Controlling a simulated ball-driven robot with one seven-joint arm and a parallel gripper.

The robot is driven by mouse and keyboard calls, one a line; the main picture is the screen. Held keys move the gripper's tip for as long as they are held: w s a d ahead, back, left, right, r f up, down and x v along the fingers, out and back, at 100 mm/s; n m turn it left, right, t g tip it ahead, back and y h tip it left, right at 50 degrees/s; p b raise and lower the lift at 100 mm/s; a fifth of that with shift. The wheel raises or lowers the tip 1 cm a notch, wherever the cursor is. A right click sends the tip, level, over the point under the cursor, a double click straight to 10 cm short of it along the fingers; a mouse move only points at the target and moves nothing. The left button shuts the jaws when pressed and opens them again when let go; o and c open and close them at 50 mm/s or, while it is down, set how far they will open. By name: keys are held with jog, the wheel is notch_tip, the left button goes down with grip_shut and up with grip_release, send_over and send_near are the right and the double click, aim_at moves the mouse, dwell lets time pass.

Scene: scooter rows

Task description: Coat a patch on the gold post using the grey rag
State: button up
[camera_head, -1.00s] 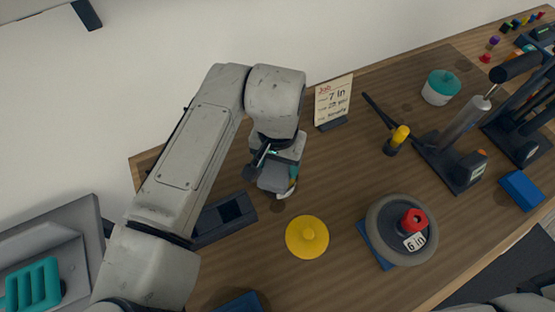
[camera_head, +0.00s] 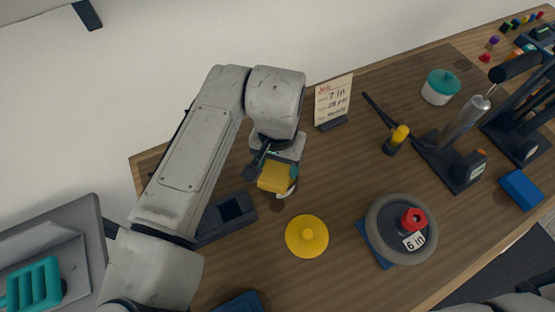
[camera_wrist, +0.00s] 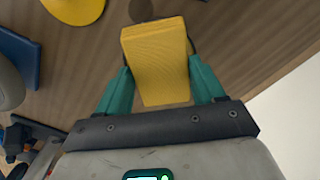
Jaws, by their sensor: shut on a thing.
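My gripper (camera_wrist: 155,85) is shut on a block-shaped rag (camera_wrist: 157,60), which looks yellow now, not grey. In the head view the rag (camera_head: 273,177) is under my wrist, at a white round pot (camera_head: 286,193). My arm and the rag hide most of this pot, and I cannot tell whether they touch. A dark short post with a yellow-gold upper part (camera_head: 399,137) stands to the right, apart from my gripper. I cannot tell for sure that it is the gold post.
A yellow knobbed lid (camera_head: 307,236) lies in front of my gripper. A dark open box (camera_head: 232,211) is at its left. A wheel (camera_head: 401,230) marked 6 in, a card (camera_head: 333,101), a teal-lidded pot (camera_head: 440,87) and a pump (camera_head: 463,130) stand to the right. Bare wood lies between.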

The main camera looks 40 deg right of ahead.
aim_at(277, 167)
dwell(0.4)
jog(key=shift+r+p, duration=3)
jog(key=shift+r, duration=0.5)
